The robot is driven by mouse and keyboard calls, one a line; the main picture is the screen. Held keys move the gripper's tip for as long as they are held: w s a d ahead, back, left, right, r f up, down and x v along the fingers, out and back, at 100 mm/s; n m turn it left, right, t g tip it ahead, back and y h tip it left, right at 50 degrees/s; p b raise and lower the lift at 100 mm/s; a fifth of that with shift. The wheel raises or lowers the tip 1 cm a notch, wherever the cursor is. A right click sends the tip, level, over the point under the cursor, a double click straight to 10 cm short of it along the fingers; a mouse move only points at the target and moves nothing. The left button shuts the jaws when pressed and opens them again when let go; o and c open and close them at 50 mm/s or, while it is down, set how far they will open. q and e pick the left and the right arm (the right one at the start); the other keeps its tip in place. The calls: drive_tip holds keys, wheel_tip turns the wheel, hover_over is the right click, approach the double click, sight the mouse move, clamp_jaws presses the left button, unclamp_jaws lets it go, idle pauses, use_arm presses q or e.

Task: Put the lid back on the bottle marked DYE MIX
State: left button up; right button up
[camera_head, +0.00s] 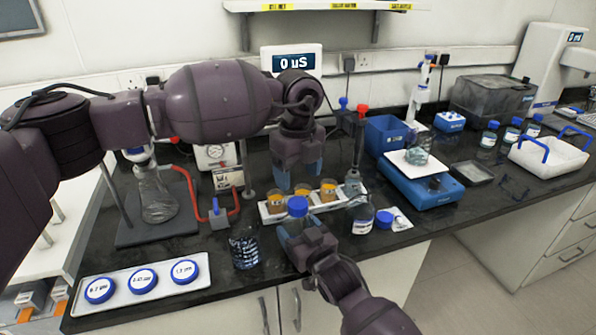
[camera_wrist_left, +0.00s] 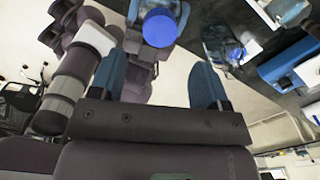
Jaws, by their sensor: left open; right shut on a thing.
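My right gripper (camera_head: 300,236) is shut on a blue-topped thing (camera_head: 297,206) at the bench front; its body is mostly hidden, so I cannot tell a capped bottle from a lid alone. The blue top also shows in the left wrist view (camera_wrist_left: 160,28). My left gripper (camera_head: 297,178) is open and empty, pointing down behind and above it; its fingers show in the wrist view (camera_wrist_left: 158,65). A dark bottle (camera_head: 361,218) with a white label stands to the right. A blue lid (camera_head: 384,219) lies beside it on a white sheet (camera_head: 401,218). I cannot read DYE MIX anywhere.
A white rack (camera_head: 265,212) with several orange-filled jars stands behind the right gripper. A dark patterned beaker (camera_head: 244,250) is to its left. A white tray (camera_head: 118,304) holds three blue-rimmed discs. A flask (camera_head: 158,203) stands at left, a blue balance (camera_head: 425,188) at right.

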sight(298, 202)
use_arm(q)
drive_tip(key=shift+n, duration=0.3)
drive_tip(key=shift+f, duration=0.15)
drive_tip(key=shift+f, duration=3.9)
